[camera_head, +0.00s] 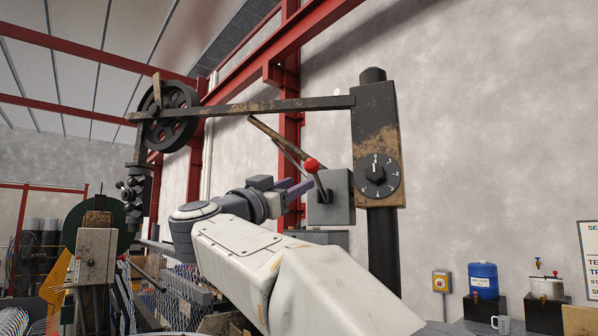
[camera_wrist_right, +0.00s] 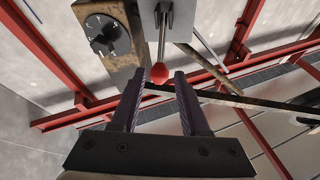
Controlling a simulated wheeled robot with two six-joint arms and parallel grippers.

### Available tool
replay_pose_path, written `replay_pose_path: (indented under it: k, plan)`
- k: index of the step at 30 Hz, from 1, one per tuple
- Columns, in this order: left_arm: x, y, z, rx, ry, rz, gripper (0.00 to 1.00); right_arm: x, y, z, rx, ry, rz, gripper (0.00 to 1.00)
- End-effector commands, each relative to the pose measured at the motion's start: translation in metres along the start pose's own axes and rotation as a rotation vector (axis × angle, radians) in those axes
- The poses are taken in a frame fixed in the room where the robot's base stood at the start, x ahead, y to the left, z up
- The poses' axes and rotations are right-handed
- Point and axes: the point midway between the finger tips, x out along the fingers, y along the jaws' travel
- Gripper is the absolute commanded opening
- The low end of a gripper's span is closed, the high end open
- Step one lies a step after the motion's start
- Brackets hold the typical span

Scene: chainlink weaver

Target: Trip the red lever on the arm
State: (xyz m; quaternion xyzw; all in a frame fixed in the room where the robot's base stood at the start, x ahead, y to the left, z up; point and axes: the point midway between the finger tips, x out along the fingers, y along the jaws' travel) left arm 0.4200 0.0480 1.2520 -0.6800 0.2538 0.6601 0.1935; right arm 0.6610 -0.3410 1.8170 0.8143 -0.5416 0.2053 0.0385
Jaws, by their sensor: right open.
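The red lever knob (camera_head: 311,165) tops a short rod on a grey box (camera_head: 338,198), which sits on the machine's arm post. In the right wrist view the red knob (camera_wrist_right: 159,73) appears between the tips of my right gripper (camera_wrist_right: 160,84), with its rod running up to a grey plate. In the head view my right gripper (camera_head: 297,188) is open, with its purple fingers just left of and below the knob. Contact cannot be told. My left gripper is not in view.
A rusty post with a numbered dial (camera_head: 377,173) stands right of the lever. A long bar (camera_head: 270,106) runs left to a black pulley wheel (camera_head: 171,117). A brown slanted bar (camera_head: 283,139) passes close above my gripper. Red beams stand behind.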

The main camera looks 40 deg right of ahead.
Motion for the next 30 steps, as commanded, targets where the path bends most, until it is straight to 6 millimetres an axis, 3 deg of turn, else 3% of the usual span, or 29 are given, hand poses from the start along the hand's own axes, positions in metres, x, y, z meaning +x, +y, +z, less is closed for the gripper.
replay_pose_path:
  k: [6, 12, 18, 26, 27, 30]
  plan:
    - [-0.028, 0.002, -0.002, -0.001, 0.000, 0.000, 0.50, 0.044, 0.000, -0.005, -0.003, 0.001, 0.002, 0.45]
    - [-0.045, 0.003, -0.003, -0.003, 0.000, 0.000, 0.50, 0.076, -0.001, -0.004, -0.001, 0.002, 0.000, 0.45]
    - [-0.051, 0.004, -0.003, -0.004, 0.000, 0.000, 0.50, 0.090, -0.001, -0.001, 0.001, 0.001, -0.004, 0.45]
    - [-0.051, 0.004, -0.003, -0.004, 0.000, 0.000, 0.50, 0.091, -0.001, 0.000, 0.002, 0.001, -0.005, 0.45]
    - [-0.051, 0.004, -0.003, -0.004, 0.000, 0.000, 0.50, 0.091, -0.001, 0.000, 0.002, 0.001, -0.005, 0.41]
    - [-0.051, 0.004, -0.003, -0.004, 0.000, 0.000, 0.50, 0.091, -0.001, 0.000, 0.002, 0.001, -0.005, 0.03]
